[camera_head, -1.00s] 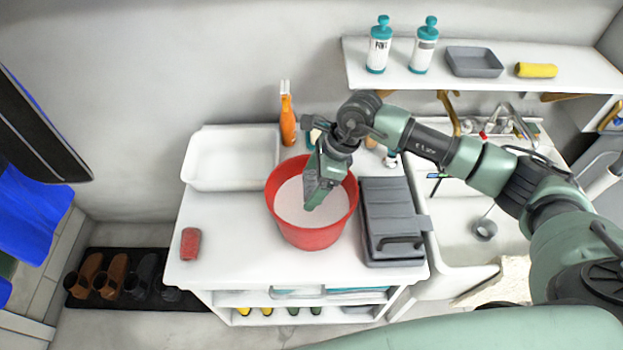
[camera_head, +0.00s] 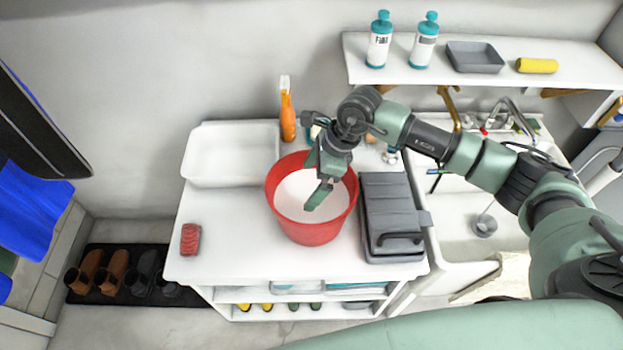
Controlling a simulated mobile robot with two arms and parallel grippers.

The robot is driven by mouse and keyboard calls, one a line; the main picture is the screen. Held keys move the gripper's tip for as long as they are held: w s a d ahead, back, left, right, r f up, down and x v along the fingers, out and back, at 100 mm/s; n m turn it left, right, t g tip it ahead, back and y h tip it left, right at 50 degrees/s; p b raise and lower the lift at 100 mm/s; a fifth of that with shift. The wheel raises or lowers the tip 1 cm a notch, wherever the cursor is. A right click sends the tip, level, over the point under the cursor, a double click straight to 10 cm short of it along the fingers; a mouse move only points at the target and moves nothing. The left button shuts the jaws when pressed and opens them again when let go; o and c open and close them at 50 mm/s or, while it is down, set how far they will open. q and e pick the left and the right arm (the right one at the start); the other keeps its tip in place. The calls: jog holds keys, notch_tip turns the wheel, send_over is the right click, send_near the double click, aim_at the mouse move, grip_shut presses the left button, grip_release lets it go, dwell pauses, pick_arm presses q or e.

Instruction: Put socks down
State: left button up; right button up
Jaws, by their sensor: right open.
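My right gripper (camera_head: 318,192) is over the red tub (camera_head: 308,232), its fingers pointing down into the tub's opening. It is open, and nothing shows between its fingers. The tub stands on the white table and has a whitish content or inside. I cannot make out socks in the tub or in the gripper. A small red rolled or folded item (camera_head: 190,240) lies at the table's front left; I cannot tell if it is socks. My left gripper is not in view.
A white tray (camera_head: 232,178) and an orange spray bottle (camera_head: 287,122) stand behind the tub. A grey toolbox (camera_head: 390,205) is close on its right. A wall shelf (camera_head: 500,78) holds bottles. The table's front left is mostly clear.

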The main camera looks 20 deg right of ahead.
notch_tip(320, 180, up, 7)
jog(key=p, duration=0.3)
dwell(0.5)
